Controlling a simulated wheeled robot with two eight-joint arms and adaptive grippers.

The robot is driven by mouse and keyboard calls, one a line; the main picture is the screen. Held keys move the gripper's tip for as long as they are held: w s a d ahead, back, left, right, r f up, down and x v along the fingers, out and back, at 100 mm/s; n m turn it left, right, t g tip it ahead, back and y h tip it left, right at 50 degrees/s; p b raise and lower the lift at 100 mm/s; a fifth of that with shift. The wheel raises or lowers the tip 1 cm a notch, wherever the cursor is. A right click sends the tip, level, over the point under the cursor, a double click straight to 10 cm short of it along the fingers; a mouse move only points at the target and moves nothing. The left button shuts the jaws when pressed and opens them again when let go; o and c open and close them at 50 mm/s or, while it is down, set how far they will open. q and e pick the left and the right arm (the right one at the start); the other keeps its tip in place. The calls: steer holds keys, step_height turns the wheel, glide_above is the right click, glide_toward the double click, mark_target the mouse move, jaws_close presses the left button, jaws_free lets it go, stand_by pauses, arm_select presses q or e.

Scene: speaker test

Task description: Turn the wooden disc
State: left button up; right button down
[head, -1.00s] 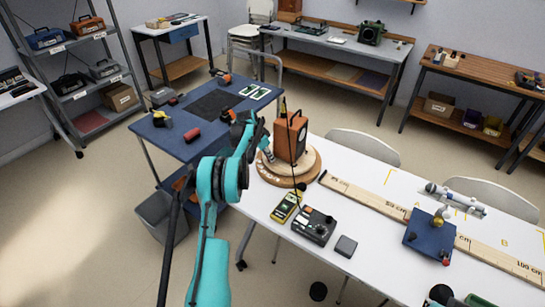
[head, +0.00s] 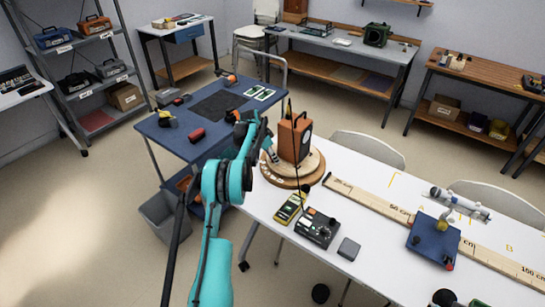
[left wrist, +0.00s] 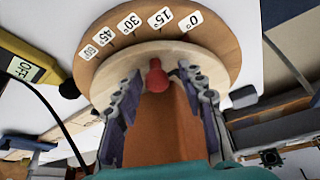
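The wooden disc (head: 309,181) lies flat on the white table's near left end, with a smaller pale round plate on top. In the left wrist view the disc (left wrist: 222,45) has labels from 0° to 60° along its edge. An orange-brown speaker (head: 294,137) stands on the plate. My left gripper (left wrist: 158,88) is open, its fingers apart on either side of the red peg and the orange surface. I cannot tell whether they touch.
A yellow meter (head: 290,208) and a black control box (head: 317,229) sit close in front of the disc. A long wooden ruler (head: 370,204) runs right, past a blue stand (head: 433,240). A blue cart (head: 170,140) stands left of the table.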

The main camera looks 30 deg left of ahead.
arm_select(q)
steer(key=v, duration=1.2)
stand_by(0.3)
